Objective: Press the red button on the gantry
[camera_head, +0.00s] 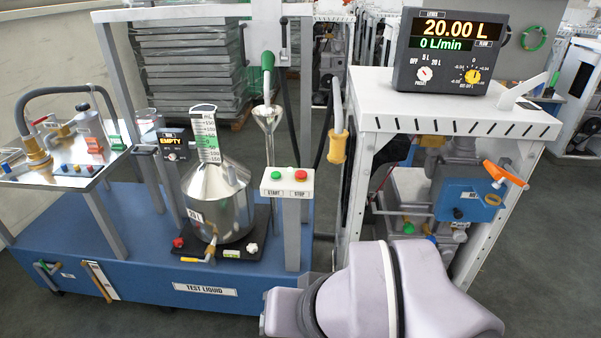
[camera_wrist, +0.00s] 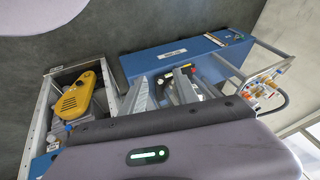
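The red button (camera_head: 301,175) is on the right of a small white panel (camera_head: 287,190), above the word STOP. A green button (camera_head: 277,175), marked START, is on its left. The panel stands on a grey post (camera_head: 292,235) of the gantry, over the blue base. My pale arm fills the bottom of the head view, in front of and to the right of the panel. In the wrist view my own body with a green light covers the bottom. The red button cannot be made out there.
A steel can (camera_head: 220,205) with a graduated neck stands left of the panel.

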